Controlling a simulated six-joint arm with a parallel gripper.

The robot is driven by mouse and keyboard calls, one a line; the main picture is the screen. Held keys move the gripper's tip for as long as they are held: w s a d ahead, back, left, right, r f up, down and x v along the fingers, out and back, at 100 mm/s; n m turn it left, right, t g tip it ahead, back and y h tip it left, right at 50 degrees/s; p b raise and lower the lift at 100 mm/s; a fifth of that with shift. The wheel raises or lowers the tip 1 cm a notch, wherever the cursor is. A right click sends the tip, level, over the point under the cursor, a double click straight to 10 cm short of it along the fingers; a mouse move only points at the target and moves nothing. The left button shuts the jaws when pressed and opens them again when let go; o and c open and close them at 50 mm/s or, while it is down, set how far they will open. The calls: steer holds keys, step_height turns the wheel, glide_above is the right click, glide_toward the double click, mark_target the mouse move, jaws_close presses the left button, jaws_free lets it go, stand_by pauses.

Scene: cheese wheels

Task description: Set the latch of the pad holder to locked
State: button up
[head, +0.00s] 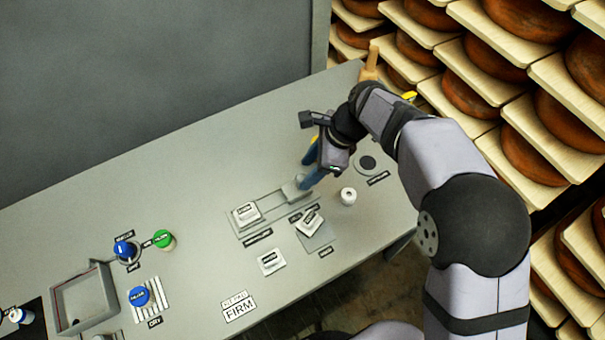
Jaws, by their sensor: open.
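A flat grey fixture with a raised rail (270,203) lies on the bench right of the middle; it looks like the pad holder, but its label is too small to read. A white labelled block (246,213) sits at its left end. A grey knob-like block (292,190) sits at its right end and may be the latch. My gripper (307,178) is open, with blue fingers pointing down at this grey block. One fingertip is right beside it; I cannot tell whether they touch. The latch's setting cannot be read.
A white cylinder (348,196) stands to the right. Blue and green knobbed pieces (164,240) and an open tray (61,310) are left. Cheese shelves (500,75) rise behind right.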

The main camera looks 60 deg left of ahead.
mark_target(303, 177)
steer(key=shift+p+x, duration=0.55)
steer(key=shift+x, duration=1.65)
